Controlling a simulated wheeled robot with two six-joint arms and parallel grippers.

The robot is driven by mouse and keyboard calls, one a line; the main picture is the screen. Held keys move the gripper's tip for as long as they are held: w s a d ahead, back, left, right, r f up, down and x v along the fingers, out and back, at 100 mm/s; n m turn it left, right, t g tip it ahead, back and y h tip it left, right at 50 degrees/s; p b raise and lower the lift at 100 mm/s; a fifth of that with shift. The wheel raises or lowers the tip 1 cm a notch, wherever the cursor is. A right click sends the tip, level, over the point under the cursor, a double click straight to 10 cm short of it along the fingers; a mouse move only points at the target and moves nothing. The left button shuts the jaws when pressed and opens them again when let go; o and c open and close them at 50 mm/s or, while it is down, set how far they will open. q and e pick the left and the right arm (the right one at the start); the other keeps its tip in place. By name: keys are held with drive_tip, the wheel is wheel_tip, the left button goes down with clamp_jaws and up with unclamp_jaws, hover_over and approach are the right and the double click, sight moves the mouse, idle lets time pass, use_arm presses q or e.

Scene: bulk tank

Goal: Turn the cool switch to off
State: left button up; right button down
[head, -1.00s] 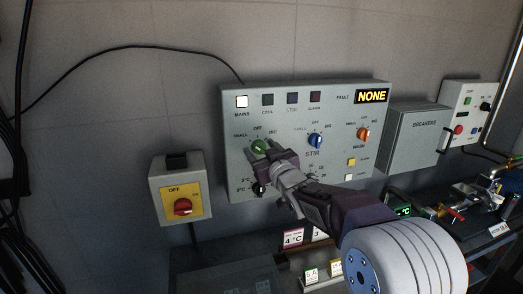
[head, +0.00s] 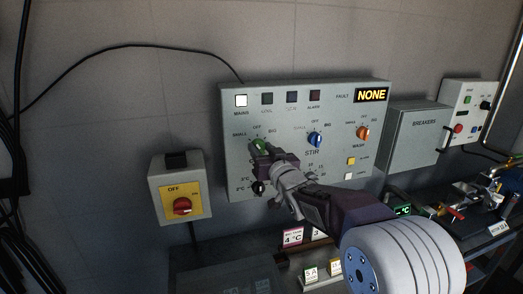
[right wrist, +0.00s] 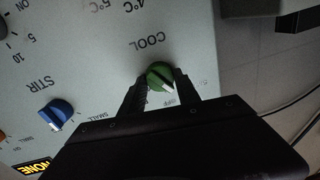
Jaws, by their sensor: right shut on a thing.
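The cool switch is a green knob (head: 259,145) on the left of the grey control panel (head: 220,110). It also shows in the right wrist view (right wrist: 159,75), below the upside-down word COOL. My right gripper (head: 258,149) is shut on the green knob, with one finger on each side of it in the wrist view (right wrist: 158,86). The knob's white pointer faces down and right in the wrist view, near the OFF mark and toward the SMALL side. The exact setting is hard to tell. My left gripper is not in view.
A blue stir knob (head: 315,140) and an orange wash knob (head: 362,133) sit to the right. A black knob (head: 257,187) is below the green one. The breakers box (head: 424,140) is at right.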

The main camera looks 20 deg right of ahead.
drive_tip(key=m, duration=0.6)
drive_tip(key=shift+m+b, duration=0.3)
idle(0.5)
drive_tip(key=c, duration=0.9)
unclamp_jaws()
drive_tip(key=shift+d, duration=0.1)
drive_tip(key=shift+s+f, duration=0.1)
drive_tip(key=s, duration=0.6)
drive_tip(key=s+b, duration=0.1)
drive_tip(key=s, duration=0.2)
drive_tip(key=shift+d+f, duration=0.25)
drive_tip(key=shift+d, duration=0.1)
drive_tip(key=shift+r, duration=0.1)
